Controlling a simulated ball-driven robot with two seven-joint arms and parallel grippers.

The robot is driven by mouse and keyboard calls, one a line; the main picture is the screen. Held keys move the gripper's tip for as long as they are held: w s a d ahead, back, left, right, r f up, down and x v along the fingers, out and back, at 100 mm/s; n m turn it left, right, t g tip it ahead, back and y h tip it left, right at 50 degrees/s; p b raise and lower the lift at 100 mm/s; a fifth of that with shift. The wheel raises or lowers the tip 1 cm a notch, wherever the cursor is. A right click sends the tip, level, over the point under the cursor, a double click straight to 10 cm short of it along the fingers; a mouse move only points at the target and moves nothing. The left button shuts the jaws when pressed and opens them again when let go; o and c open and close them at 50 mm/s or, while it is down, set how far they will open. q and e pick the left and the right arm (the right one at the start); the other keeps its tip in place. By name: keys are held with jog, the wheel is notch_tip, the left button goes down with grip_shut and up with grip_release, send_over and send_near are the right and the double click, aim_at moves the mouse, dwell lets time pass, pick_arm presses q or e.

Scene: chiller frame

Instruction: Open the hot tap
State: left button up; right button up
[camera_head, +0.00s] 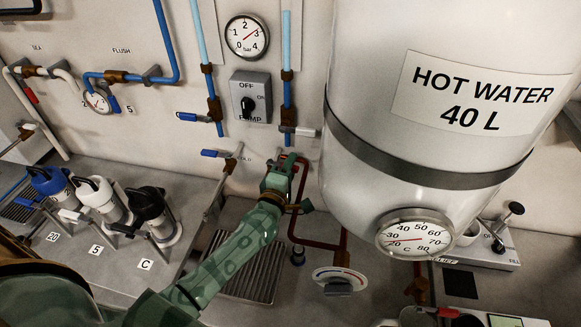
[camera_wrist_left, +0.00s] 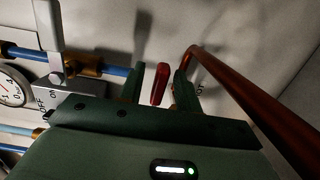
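The hot tap's red lever (camera_wrist_left: 160,84) shows in the left wrist view, between the two green fingers of my left gripper (camera_wrist_left: 159,76). Gaps show on both sides of the lever, so the gripper looks open around it. A copper pipe (camera_wrist_left: 245,105) runs just right of the fingers, beside a partly hidden wall label ending in "OT". In the head view, my left gripper (camera_head: 293,166) is at the back wall, left of the white tank, and hides the lever. My right gripper is not in view.
The white hot water tank (camera_head: 365,120) hangs close on the right, with a temperature dial (camera_head: 414,234) below. The blue-levered cold tap (camera_head: 222,154) is to the left. A pump switch box (camera_head: 251,97) is above. A drain grate (camera_head: 238,268) lies below my arm.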

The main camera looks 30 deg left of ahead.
pick_arm(q)
jog(key=shift+s, duration=0.1)
jog(key=s+d, duration=0.2)
jog(key=s, duration=1.4)
